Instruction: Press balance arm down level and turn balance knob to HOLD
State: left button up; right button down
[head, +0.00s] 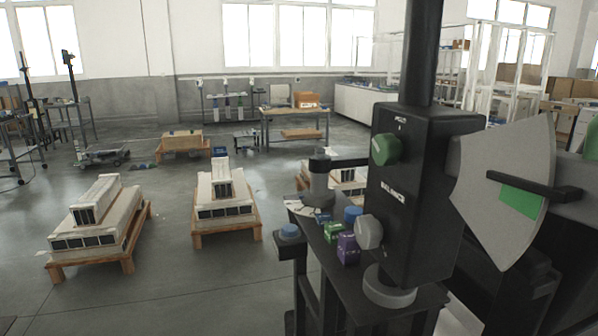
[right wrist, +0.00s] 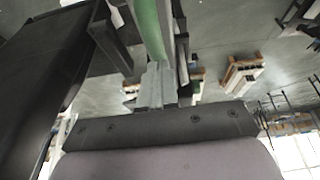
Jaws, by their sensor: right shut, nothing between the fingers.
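The black balance box (head: 415,200) stands upright on a dark stand in the head view, with white lettering on its face. A green knob (head: 384,149) is high on that face, below a small label I cannot read. My right gripper (right wrist: 155,78) is shut and empty in the right wrist view, beside a green strip (right wrist: 149,30). My left gripper is not seen.
Purple (head: 348,248), green (head: 333,232) and blue (head: 352,215) small items lie on the stand's shelf. Pallets with stacked pale blocks (head: 225,205) stand on the floor at left. Floor between them is clear.

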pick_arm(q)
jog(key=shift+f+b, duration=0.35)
pick_arm(e)
jog(key=shift+s+d+f, duration=0.1)
jog(key=shift+s+f, duration=0.15)
jog(key=shift+f, duration=0.5)
jog(key=shift+s+d+f, duration=0.1)
jog(key=shift+s+f, duration=0.1)
jog(key=shift+f, duration=0.55)
pick_arm(q)
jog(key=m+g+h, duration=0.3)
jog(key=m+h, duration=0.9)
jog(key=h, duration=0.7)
send_near(379, 152)
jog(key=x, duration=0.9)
